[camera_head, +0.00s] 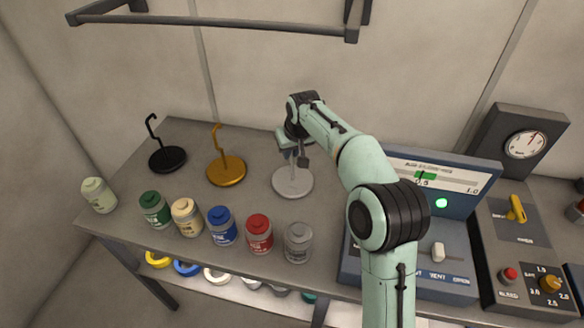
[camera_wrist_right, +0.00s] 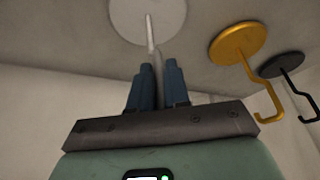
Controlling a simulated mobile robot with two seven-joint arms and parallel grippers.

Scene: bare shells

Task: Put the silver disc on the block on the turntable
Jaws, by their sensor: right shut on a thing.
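The silver disc (camera_head: 292,183) is a round, flat base with a thin upright rod, and appears to rest on the grey table. My right gripper (camera_head: 302,158) is above it and shut on its rod. In the right wrist view, the silver disc (camera_wrist_right: 148,14) is at the top, with its rod running between the blue fingers of the right gripper (camera_wrist_right: 157,76). The rod's upper end is hidden by the gripper. No block or turntable can be made out. My left gripper is out of view.
A gold hook stand (camera_head: 226,171) and a black one (camera_head: 167,159) stand to the left. Several jars, including a red one (camera_head: 259,234), line the front edge. A control console (camera_head: 415,250) is at right. A dark rail (camera_head: 215,20) hangs above.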

